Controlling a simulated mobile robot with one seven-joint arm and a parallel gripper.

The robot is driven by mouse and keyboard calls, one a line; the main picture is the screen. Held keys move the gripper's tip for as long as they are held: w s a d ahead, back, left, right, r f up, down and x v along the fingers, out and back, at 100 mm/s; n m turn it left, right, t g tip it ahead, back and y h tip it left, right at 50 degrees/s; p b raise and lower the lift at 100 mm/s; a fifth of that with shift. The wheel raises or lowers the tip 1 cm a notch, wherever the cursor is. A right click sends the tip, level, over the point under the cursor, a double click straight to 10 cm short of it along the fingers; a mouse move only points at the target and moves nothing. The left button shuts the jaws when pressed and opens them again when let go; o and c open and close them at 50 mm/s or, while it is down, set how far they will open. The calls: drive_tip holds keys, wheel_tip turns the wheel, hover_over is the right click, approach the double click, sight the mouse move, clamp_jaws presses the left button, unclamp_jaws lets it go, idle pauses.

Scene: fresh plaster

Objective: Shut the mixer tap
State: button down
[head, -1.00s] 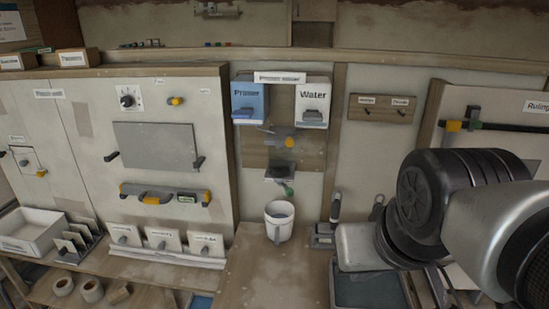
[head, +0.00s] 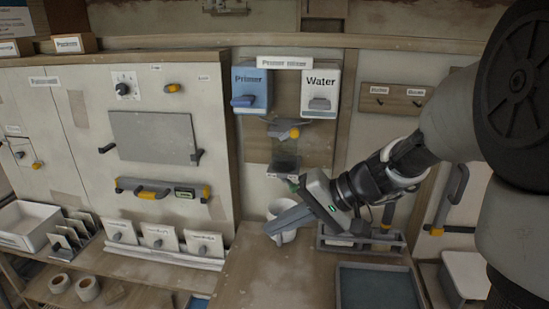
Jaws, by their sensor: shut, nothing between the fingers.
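The primer mixer hangs on the back wall under a label. It has a blue Primer box (head: 250,88) and a white Water box (head: 320,92). Below them is a grey fitting with a yellow knob (head: 295,132), and under that a dark outlet block (head: 285,162). The tap's green part under the block is mostly hidden behind my gripper, so its position cannot be told. My gripper (head: 270,230) is shut and empty, its grey fingers pointing down-left in front of a white mug (head: 281,207). Whether they touch the mug cannot be told.
The wooden bench (head: 255,262) is clear in front of the mug. A tool rack (head: 350,242) and a blue-grey tray (head: 375,285) lie to the right. A cabinet panel (head: 150,138) with handles and knobs stands at the left.

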sight(289, 182)
drive_tip(key=w+d+f+m+t+b, duration=0.2)
drive_tip(key=w+d+f+m+t, duration=0.3)
drive_tip(key=w+d, duration=0.5)
drive_tip(key=w+d+f+m+t+b, duration=0.2)
drive_tip(key=w+d+f+m+t, duration=0.2)
drive_tip(key=w+d+f+t, duration=0.3)
drive_tip(key=w+d, duration=0.3)
drive_tip(key=w, duration=0.2)
drive_tip(key=shift+d+m, duration=0.2)
drive_tip(key=shift+m, duration=0.2)
drive_tip(key=shift+w, duration=0.15)
drive_tip(key=w+a+p, duration=0.1)
drive_tip(key=w+a, duration=0.6)
drive_tip(key=a, duration=0.2)
drive_tip(key=shift+a, duration=0.15)
drive_tip(key=shift+s+a+f+b, duration=0.1)
drive_tip(key=shift+f+b, duration=0.05)
drive_tip(key=shift+b, duration=0.2)
